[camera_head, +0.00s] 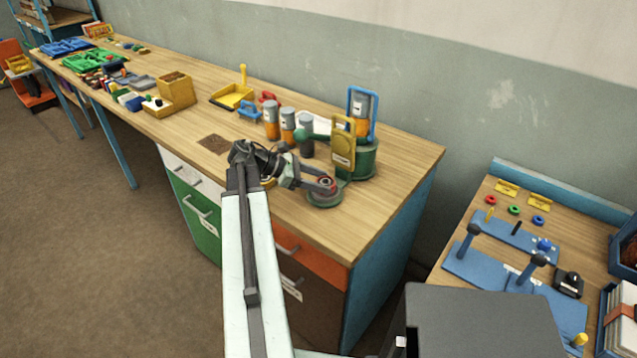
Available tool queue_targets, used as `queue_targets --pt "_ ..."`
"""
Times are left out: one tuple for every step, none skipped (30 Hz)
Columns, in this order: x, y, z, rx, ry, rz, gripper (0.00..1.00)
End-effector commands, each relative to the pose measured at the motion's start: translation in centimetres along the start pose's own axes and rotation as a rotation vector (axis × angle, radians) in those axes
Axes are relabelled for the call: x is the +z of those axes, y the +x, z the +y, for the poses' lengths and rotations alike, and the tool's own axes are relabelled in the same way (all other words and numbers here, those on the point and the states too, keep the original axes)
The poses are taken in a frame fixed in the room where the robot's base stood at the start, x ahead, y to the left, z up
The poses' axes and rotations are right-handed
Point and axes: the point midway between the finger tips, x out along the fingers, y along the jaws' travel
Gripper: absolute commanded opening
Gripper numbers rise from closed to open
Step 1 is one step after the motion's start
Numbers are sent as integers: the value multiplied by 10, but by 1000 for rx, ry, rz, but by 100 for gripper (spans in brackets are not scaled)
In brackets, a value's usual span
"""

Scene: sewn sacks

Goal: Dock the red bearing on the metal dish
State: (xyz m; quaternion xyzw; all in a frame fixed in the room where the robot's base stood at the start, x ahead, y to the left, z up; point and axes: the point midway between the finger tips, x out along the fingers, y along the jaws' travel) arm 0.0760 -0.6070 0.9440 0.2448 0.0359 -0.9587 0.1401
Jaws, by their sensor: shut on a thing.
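My gripper (322,185) is at the end of my arm, over the front right part of the long wooden workbench. It is shut on the small red bearing (327,182), which shows between the fingertips. A round grey metal dish (325,201) with a greenish edge stands on the bench right below the gripper. The bearing overlaps the dish in the picture. I cannot tell whether it touches the dish or hangs just above it. The fingers hide part of both.
A green drum (365,160), a yellow-framed holder (342,148) and a blue-framed holder (362,103) stand close behind the dish. Several orange and grey bottles (288,122) stand to the left. Bare bench (405,155) lies at the right. A second table with blue fixtures (490,268) is at right.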

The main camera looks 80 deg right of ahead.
Motion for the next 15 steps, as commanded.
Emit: queue_targets --pt "-2 1 0 0 0 -1 0" --pt "-2 1 0 0 0 -1 0" --pt "-3 2 0 0 0 -1 0" --pt "-4 2 0 0 0 -1 0" --pt "-4 2 0 0 0 -1 0" --pt "-5 2 0 0 0 -1 0" --pt "-5 3 0 0 0 -1 0" --pt "-6 3 0 1 0 -1 0" --pt "-7 3 0 1 0 -1 0" --pt "-7 4 0 1 0 -1 0" --pt "-8 4 0 1 0 -1 0" --pt "-8 4 0 1 0 -1 0" --pt "-9 4 0 1 0 -1 0" --pt "-10 5 0 1 0 -1 0" --pt "-8 4 0 1 0 -1 65"
